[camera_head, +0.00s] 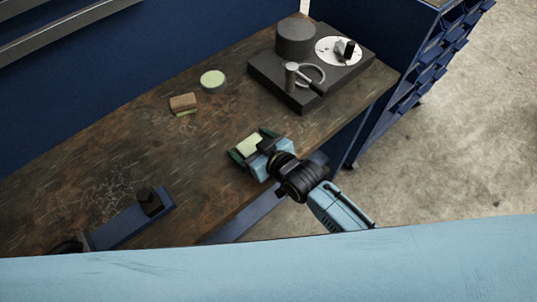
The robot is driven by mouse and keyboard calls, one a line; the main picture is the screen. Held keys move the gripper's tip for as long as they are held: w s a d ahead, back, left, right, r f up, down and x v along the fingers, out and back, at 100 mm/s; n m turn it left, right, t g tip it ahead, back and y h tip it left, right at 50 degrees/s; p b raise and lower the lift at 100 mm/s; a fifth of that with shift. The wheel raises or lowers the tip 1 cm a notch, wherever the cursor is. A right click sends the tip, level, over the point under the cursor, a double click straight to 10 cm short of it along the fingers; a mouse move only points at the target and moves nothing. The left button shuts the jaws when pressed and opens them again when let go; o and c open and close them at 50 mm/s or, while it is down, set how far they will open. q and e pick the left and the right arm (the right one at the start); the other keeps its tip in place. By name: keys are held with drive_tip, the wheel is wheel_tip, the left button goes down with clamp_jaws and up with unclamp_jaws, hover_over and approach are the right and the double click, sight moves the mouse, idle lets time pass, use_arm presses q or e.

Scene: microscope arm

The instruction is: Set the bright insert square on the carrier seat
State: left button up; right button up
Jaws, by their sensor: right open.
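A pale, bright square piece (249,146) lies in a dark green holder (235,157) near the front edge of the table. It looks like the insert in its carrier, but the seat under it is hidden. My right gripper (262,149) is open at the right side of this holder, with its light blue body just behind the fingers. The gripper covers the holder's right part, and I cannot tell whether the fingers touch the pale piece. My left gripper is not in view.
A dark machine base (277,83) with a cylinder and white dial stands at the back right. A pale green disc (212,79) and a brown block (183,103) lie behind the holder. A blue fixture (133,221) stands front left. The table's middle left is clear.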

drive_tip(key=p+v, duration=0.2)
drive_tip(key=v, duration=1.1)
drive_tip(key=shift+s+r, duration=0.2)
drive_tip(key=shift+s, duration=0.05)
drive_tip(key=shift+a, duration=0.1)
